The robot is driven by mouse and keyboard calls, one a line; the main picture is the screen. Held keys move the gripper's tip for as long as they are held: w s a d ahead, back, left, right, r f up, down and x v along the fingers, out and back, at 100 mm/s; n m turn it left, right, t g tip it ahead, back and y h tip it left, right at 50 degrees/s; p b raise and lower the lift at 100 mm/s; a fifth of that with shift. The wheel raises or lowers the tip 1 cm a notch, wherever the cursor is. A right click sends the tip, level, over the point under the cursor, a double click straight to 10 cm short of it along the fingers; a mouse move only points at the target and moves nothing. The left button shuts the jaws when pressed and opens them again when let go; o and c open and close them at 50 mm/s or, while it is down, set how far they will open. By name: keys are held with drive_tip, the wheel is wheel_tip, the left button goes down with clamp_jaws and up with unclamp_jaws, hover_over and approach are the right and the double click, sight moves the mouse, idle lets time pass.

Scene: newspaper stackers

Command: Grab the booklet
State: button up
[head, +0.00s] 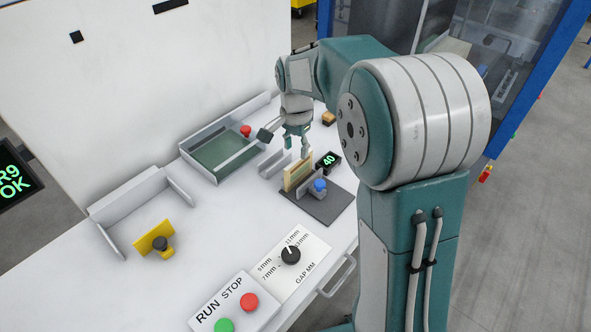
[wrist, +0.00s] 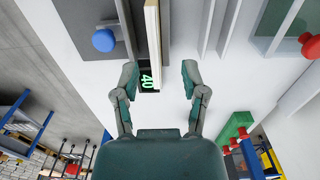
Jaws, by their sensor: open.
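The booklet (head: 297,175) is a thin beige block standing upright on edge on a dark plate (head: 327,209). In the wrist view the booklet (wrist: 153,38) is a pale vertical strip running up from between the fingertips. My gripper (head: 297,147) is above the booklet, fingers pointing down. In the wrist view my gripper (wrist: 160,70) is open and empty, with one finger on each side of the strip's near end. The left finger is closer to the strip. I cannot tell the exact height gap.
A blue knob (head: 320,185) stands beside the booklet, and a display reading 40 (head: 328,160) is behind it. A grey channel (head: 275,163) and a green-floored tray (head: 222,152) lie to the left. A gap dial panel (head: 303,262) is in front.

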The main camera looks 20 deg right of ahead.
sight(299, 159)
drive_tip(key=f, duration=0.4)
drive_tip(key=d+f, duration=0.1)
drive_tip(key=f, duration=0.1)
drive_tip(key=shift+s, duration=0.1)
drive_tip(key=shift+a+f, duration=0.2)
drive_tip(key=shift+a, duration=0.15)
drive_tip(key=c, duration=0.3)
clamp_jaws()
